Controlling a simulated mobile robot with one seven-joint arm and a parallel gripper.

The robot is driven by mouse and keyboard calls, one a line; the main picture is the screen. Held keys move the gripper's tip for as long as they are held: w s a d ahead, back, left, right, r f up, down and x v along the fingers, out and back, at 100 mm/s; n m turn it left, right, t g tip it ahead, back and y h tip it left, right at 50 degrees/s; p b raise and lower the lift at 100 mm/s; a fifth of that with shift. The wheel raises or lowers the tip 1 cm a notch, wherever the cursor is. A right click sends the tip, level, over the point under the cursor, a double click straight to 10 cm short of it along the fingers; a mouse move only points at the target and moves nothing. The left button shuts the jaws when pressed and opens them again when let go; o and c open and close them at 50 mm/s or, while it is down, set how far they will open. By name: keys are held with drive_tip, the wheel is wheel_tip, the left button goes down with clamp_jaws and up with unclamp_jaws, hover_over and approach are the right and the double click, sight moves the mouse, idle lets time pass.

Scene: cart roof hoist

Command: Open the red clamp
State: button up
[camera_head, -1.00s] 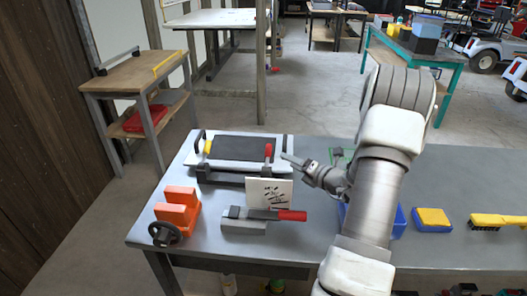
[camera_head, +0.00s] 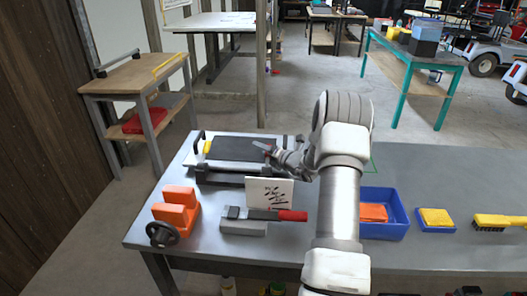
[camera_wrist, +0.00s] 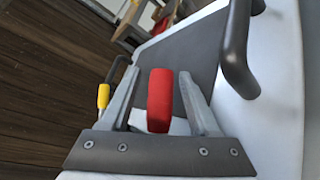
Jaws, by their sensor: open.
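The red clamp's handle (camera_wrist: 160,100) stands between the two grey fingers of my gripper (camera_wrist: 158,75) in the wrist view, with small gaps visible at either side. The fingers are open. In the head view my gripper (camera_head: 259,147) is at the right part of the grey and white panel (camera_head: 281,141), and it mostly hides the red clamp there. A yellow clamp handle (camera_head: 207,147) stands at the panel's left; it also shows at the left of the wrist view (camera_wrist: 103,96).
A small card with black marks (camera_head: 270,192) stands before the panel. A red-handled tool (camera_head: 292,215), an orange vise (camera_head: 177,211), a blue bin (camera_head: 397,222), a yellow block (camera_head: 436,217) and a yellow brush (camera_head: 500,221) are on the bench. Dark bar handles (camera_wrist: 237,45) rise from the panel.

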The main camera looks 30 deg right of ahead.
clamp_jaws()
idle(1.4)
